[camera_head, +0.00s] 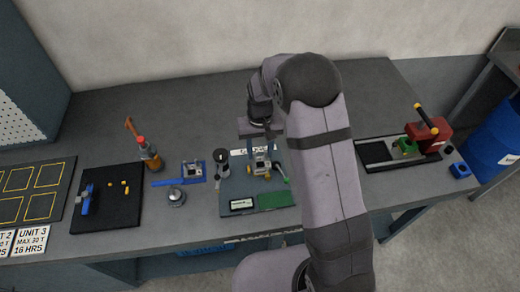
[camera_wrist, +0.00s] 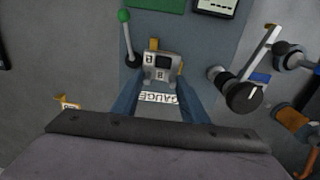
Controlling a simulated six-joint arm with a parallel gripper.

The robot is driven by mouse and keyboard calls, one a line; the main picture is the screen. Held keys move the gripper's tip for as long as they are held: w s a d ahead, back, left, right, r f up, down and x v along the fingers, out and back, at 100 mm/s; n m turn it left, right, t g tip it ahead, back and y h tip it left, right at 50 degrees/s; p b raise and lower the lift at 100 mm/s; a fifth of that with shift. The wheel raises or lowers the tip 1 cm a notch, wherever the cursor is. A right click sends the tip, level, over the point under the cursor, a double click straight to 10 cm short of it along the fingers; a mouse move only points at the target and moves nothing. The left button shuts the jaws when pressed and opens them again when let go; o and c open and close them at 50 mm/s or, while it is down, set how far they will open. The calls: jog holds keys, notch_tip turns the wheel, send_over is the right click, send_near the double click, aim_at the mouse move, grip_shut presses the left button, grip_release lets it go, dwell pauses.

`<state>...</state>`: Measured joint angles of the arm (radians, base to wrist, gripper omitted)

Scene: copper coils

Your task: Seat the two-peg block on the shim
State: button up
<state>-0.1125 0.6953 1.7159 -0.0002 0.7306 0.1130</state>
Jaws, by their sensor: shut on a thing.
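My gripper (camera_head: 261,152) points down over the grey gauge plate in the middle of the bench. In the wrist view its two blue fingers (camera_wrist: 162,84) are closed on the sides of a small grey block (camera_wrist: 162,62), which I take as the two-peg block. The block has lettered faces and a dark square. It also shows in the head view (camera_head: 261,163), low over the plate. Yellow-orange pieces (camera_wrist: 153,43) show beside or under it. I cannot make out its pegs, the shim, or whether the block touches anything below.
A green-knobbed lever (camera_wrist: 127,35) and a black dial-like part (camera_wrist: 240,94) flank the block closely. A green pad (camera_head: 275,199) and a display (camera_head: 241,204) lie in front. Another grey block (camera_head: 193,168) sits left on a blue mat. A black tray (camera_head: 106,211) is farther left.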

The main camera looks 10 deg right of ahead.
aim_at(260, 159)
jog(key=shift+f+b, duration=0.95)
jog(key=shift+f, duration=0.65)
dwell(1.9)
dwell(0.3)
jog(key=o, duration=1.7)
jog(key=shift+r, duration=0.1)
jog(key=shift+r+p, duration=2.8)
jog(key=shift+r, duration=0.6)
